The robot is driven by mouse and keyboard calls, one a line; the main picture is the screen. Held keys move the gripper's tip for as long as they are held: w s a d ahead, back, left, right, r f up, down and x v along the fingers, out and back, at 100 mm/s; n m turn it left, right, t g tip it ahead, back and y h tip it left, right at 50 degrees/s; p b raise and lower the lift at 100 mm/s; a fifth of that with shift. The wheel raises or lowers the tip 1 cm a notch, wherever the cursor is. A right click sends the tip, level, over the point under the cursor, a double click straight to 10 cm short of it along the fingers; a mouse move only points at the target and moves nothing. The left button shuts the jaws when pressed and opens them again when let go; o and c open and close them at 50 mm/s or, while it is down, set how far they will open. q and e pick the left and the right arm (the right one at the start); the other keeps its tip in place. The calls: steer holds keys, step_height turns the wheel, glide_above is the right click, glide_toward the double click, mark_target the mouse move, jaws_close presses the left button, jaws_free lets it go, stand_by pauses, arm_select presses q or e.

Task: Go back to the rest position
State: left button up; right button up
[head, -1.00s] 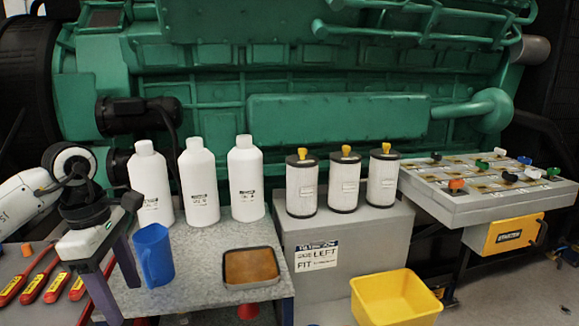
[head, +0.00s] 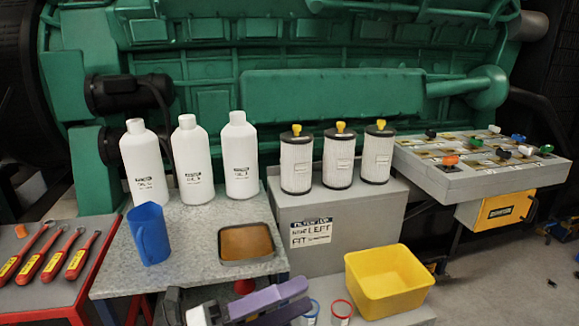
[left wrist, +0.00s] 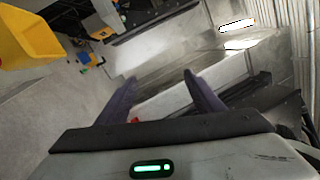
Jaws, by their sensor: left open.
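My left gripper (head: 304,296) is low at the bottom of the head view, in front of the grey table. Its purple fingers point right and are apart, with nothing between them. In the left wrist view the two fingers (left wrist: 160,88) stand apart over a blurred grey floor area, with nothing held. Most of my left arm is below the head view's edge. My right gripper is in neither view.
A grey table (head: 110,275) holds a blue jug (head: 151,234), white bottles (head: 192,160) and a brown-filled tray (head: 247,243). A yellow bin (head: 388,280) and two small ringed containers (head: 342,312) are right of the gripper. Red tool table (head: 35,300) stands left.

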arm_select(q)
steer(key=a+f+n+t+y, duration=0.5)
steer(key=f+n+y, duration=0.15)
steer(key=n, duration=0.45)
steer(key=a+f+n+t+y, duration=0.45)
steer(key=f+n, duration=0.35)
steer(key=n, duration=0.4)
steer(key=s+a+f+n+g+y, duration=0.3)
steer(key=s+f+n+g, duration=0.1)
steer(key=s+f, duration=0.4)
steer(key=s+a+f+n+g+y, duration=0.3)
steer(key=s+f+n, duration=0.3)
steer(key=s+f, duration=0.3)
step_height(320, 180, down, 2)
steer(key=shift+s+a+f+n+g, duration=0.25)
steer(key=shift+a+n+g, duration=0.1)
steer(key=shift+a, duration=0.15)
